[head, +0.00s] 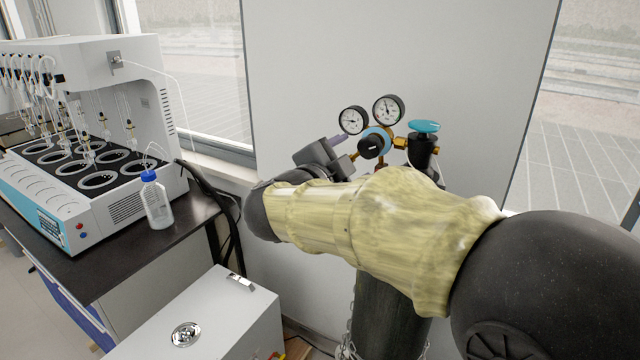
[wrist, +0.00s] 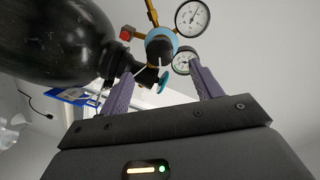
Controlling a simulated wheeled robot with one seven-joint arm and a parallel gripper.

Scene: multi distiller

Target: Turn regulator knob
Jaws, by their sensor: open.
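The regulator knob (head: 374,144) is black with a light-blue ring and sits below two round gauges in the head view. In the wrist view the knob (wrist: 160,47) lies just beyond the fingertips, roughly between them in the picture. My gripper (head: 346,147) is just left of the knob in the head view, partly hidden by my own arm. In the wrist view my gripper (wrist: 161,70) has its two purple-grey fingers apart, with nothing held. Contact with the knob cannot be told.
Two gauges (head: 388,109) and a cylinder valve with a teal handwheel (head: 425,127) are close to the knob. The dark gas cylinder (head: 385,310) stands below, with a chain. A distiller (head: 120,120) and a bottle (head: 156,203) are on the left bench; a white cabinet (head: 215,315) stands in front.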

